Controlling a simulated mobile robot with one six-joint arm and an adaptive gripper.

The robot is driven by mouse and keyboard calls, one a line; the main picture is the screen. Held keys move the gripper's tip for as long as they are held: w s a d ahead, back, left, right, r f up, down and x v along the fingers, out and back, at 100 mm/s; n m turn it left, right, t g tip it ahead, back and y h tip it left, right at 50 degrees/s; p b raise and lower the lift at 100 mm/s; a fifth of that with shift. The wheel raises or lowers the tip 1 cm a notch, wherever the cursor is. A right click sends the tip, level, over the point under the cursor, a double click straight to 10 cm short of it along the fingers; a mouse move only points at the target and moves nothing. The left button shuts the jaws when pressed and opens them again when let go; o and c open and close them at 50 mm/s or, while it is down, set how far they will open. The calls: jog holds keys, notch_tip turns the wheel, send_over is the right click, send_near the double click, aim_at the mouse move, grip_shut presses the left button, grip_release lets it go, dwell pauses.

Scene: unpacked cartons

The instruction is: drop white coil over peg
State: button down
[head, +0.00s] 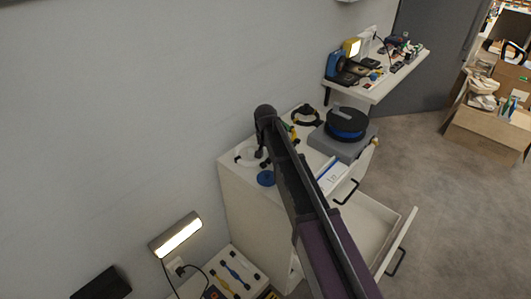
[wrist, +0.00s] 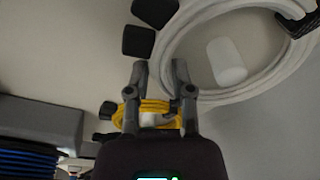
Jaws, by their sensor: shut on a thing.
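The white coil (wrist: 185,97) is a ring of several loops with a dark wrap at its far right. It fills the upper right of the wrist view and shows as a pale ring in the head view (head: 246,156). My gripper (wrist: 160,72) is shut on the coil's left side; the head view shows it pointing down at the cabinet top (head: 262,153). A white peg (wrist: 226,62) appears inside the ring's outline in the wrist view. I cannot tell whether the coil is above the peg's top or down around it.
A yellow coil (wrist: 152,108) sits around a white post close to my fingers. A blue disc (head: 266,178), a black coil (head: 306,115) and a grey box with a blue-black spool (head: 346,124) are on the cabinet top. A drawer (head: 375,235) stands open below.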

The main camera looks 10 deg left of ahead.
jog(key=shift+f+b, duration=0.55)
jog(key=shift+f, duration=0.05)
jog(key=shift+c, duration=2.1)
grip_release()
jog(key=shift+r, duration=0.15)
